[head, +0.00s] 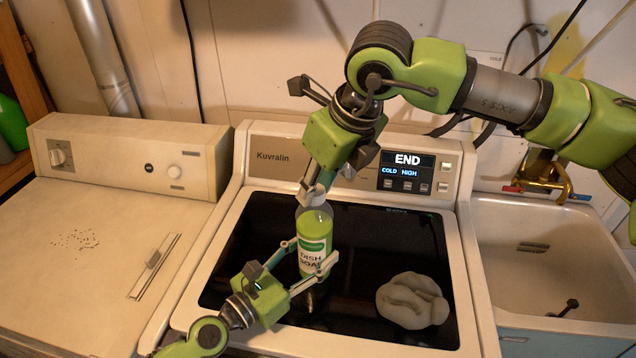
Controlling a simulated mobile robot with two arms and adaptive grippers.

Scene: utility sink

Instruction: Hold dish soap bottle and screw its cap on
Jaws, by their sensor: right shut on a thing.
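The dish soap bottle (314,236), clear with green liquid and a green and white label, stands upright on the dark glass lid of the washer. My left gripper (314,256) comes in from the lower left, with one finger against each side of the bottle's body; it appears shut on it. My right gripper (315,190) points down from above and is shut at the bottle's top. The cap is mostly hidden between its fingers. I cannot tell whether the cap is seated on the neck.
A crumpled grey cloth (412,300) lies on the washer lid (375,230) to the right of the bottle. A utility sink (555,265) with a brass faucet (545,178) is at the right. A second machine (95,270) with a mostly bare top is at the left.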

